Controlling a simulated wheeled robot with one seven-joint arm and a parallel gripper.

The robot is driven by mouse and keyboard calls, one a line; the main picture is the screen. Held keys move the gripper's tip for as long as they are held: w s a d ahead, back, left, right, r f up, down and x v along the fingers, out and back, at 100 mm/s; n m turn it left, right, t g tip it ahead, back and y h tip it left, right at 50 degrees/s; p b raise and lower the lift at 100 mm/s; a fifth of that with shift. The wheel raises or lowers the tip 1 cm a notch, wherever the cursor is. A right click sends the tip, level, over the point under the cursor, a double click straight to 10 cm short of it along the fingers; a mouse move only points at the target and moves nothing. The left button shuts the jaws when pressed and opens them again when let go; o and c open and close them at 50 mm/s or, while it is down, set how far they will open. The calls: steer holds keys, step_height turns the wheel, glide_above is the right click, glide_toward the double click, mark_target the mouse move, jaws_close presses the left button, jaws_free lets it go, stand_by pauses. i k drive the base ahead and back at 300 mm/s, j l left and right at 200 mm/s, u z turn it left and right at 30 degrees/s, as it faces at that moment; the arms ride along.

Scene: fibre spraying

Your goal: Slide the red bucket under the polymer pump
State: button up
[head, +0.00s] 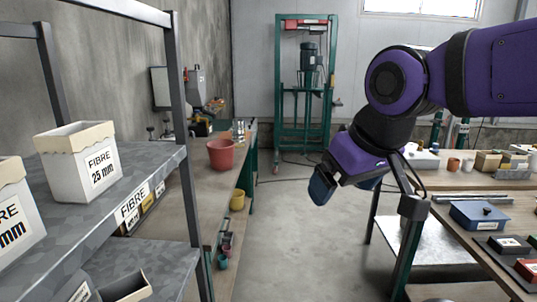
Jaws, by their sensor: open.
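The red bucket (221,154) stands upright on the long bench (178,196) left of the middle, near its far part. My gripper (344,186) hangs open and empty over the aisle, well to the right of the bucket and apart from it. I cannot tell for sure which machine is the polymer pump. A grey unit (195,84) stands at the back of the bench, behind and left of the bucket. The bucket is out in front of that unit, not under it. Parts of the bench are hidden by the shelf rack.
A shelf rack (184,85) with fibre boxes (78,165) stands close at left. A green frame with a motor (307,55) stands at the back. A cluttered table (455,207) is at right. The aisle floor (280,240) is clear.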

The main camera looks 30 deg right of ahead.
mark_target(220, 152)
steer(key=z, duration=0.25)
steer(key=i+l+u, duration=0.1)
steer(key=u, duration=0.35)
steer(key=i+l+u, duration=0.2)
steer(key=u, duration=0.25)
steer(key=i+l+u, duration=0.15)
steer(key=l, duration=0.2)
steer(key=i+l+u, duration=0.1)
steer(key=l, duration=0.3)
steer(key=i+l+u, duration=0.15)
steer(key=l, duration=0.25)
steer(key=i+l+u, duration=0.1)
steer(key=i+l, duration=0.15)
steer(key=l, duration=0.15)
steer(key=i+l+u, duration=0.15)
steer(key=l, duration=0.25)
steer(key=i+l, duration=0.1)
steer(key=l, duration=0.4)
steer(key=i+l, duration=0.15)
steer(key=l, duration=0.3)
steer(key=i+l, duration=0.1)
steer(key=l, duration=0.4)
steer(key=i+l, duration=0.15)
steer(key=l, duration=0.3)
steer(key=i+l, duration=0.1)
steer(key=l, duration=0.4)
